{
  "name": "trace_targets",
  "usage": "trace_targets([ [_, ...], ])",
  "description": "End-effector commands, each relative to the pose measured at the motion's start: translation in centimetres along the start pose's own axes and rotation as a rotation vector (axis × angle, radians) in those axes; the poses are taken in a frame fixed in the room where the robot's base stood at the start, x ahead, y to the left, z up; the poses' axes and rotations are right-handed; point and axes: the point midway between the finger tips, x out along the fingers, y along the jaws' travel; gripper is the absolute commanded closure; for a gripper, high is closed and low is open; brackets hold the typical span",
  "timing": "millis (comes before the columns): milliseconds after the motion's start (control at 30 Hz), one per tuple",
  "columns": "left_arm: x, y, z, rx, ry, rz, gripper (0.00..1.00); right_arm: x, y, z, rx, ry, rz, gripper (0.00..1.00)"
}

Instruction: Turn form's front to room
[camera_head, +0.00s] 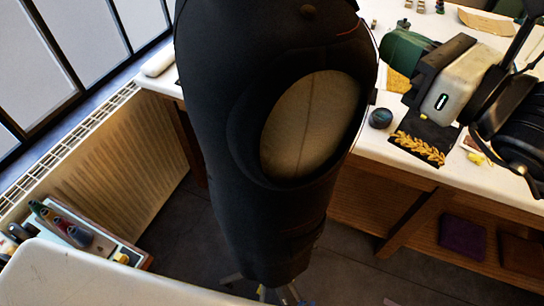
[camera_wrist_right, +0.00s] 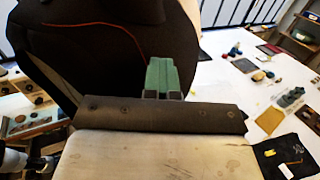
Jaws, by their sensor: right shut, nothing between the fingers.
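The dress form (camera_head: 225,120) stands upright in the middle of the head view, black, with a large oval beige panel on its side facing me. A thin red line runs near its upper right edge. Its top is cut off by the frame. My right gripper (camera_head: 392,46) has green fingers, shut and empty, close to the form's right edge. In the right wrist view the fingertips (camera_wrist_right: 163,64) overlap the edge of the form (camera_wrist_right: 110,55), where a red seam shows. I cannot tell if they touch it. My left gripper is not in view.
A white-topped table (camera_head: 465,190) stands at the right, with a dark cloth bearing a gold leaf trim (camera_head: 418,148) and a dark round ball (camera_head: 381,118). A radiator (camera_head: 110,150) stands under the window at the left. A tray of bottles (camera_head: 75,235) is lower left.

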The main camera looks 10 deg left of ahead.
Motion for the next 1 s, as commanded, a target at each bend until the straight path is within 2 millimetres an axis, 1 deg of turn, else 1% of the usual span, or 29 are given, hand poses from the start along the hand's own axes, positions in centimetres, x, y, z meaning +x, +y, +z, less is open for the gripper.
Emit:
trace_targets([
  [33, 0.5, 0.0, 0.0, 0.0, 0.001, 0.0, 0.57, 0.1, 0.8, -0.3, 0.002, 0.001, -0.009, 1.0],
  [100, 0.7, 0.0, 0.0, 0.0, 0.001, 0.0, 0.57, -0.1, 1.2, -0.2, 0.005, 0.002, -0.034, 1.0],
  [467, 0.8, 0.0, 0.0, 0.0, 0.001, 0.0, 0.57, -0.1, 1.2, -0.1, 0.006, 0.003, -0.058, 1.0],
  [567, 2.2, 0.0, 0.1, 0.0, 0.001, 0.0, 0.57, 0.0, 1.4, -0.4, 0.004, -0.002, -0.067, 1.0],
  [700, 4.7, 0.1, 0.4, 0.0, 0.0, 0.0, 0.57, 0.1, 2.1, -0.6, 0.002, -0.004, -0.094, 1.0],
  [900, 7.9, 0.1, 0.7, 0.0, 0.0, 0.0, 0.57, -0.1, 3.4, -0.7, 0.001, -0.004, -0.137, 1.0],
  [933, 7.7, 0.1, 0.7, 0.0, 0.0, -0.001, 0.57, 0.1, 4.0, -0.4, -0.001, -0.001, -0.152, 1.0],
  [1000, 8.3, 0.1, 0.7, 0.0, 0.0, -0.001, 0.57, 0.1, 5.0, -0.3, -0.002, 0.0, -0.194, 1.0],
])
